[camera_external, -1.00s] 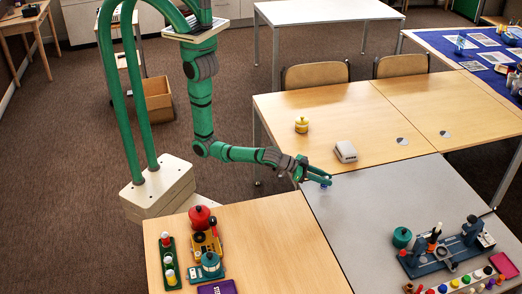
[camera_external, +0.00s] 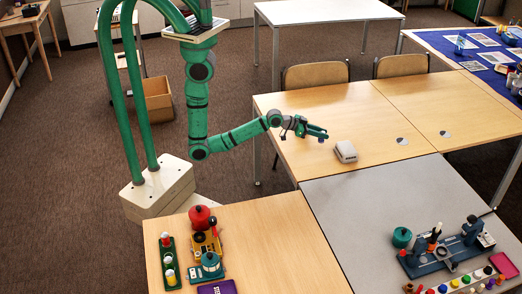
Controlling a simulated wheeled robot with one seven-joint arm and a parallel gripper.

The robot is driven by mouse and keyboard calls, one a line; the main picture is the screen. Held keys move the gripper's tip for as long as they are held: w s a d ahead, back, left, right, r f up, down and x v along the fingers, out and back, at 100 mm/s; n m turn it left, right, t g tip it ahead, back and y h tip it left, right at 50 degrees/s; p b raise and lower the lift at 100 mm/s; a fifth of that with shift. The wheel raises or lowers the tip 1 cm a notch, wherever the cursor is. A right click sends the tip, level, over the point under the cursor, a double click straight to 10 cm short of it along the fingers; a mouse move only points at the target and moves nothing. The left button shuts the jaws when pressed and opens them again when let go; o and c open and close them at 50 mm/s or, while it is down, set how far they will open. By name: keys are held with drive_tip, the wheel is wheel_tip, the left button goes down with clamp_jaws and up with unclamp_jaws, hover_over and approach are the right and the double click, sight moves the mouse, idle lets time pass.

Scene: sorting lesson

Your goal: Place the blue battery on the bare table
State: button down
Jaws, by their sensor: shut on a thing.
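My gripper (camera_external: 320,134) is shut on the blue battery (camera_external: 321,140). Only a small bluish bit of the battery shows below the fingertips; the fingers hide the rest. The gripper is over the light wooden table at the back, left of a pale grey box. From this angle I cannot tell how high the battery is above the tabletop. The bare wooden table (camera_external: 301,159) shows below and around the gripper.
The pale box (camera_external: 346,151) stands close to the right of my gripper. The grey table (camera_external: 345,205) in front has free room at its left. Coloured pots and a teal rack (camera_external: 447,260) stand at its right. A red pot (camera_external: 200,217) stands on the front-left table.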

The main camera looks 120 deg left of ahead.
drive_tip(key=s+a+r, duration=0.4)
drive_tip(key=s+a, duration=0.2)
drive_tip(key=s, duration=0.3)
drive_tip(key=s+a+r, duration=0.4)
drive_tip(key=s+a, duration=0.3)
drive_tip(key=s, duration=0.3)
drive_tip(key=shift+n+y, duration=0.3)
drive_tip(key=w+a+f, duration=0.2)
drive_tip(key=a+f, duration=0.1)
drive_tip(key=w+a+f, duration=0.3)
drive_tip(key=a, duration=0.1)
drive_tip(key=w+a+f, duration=0.3)
drive_tip(key=shift+a+f, duration=0.2)
drive_tip(key=shift+a, duration=0.1)
drive_tip(key=shift+a+f, duration=0.1)
drive_tip(key=shift+f, duration=1.5)
drive_tip(key=c, duration=1.4)
unclamp_jaws()
drive_tip(key=shift+f, duration=0.1)
drive_tip(key=shift+c, duration=0.2)
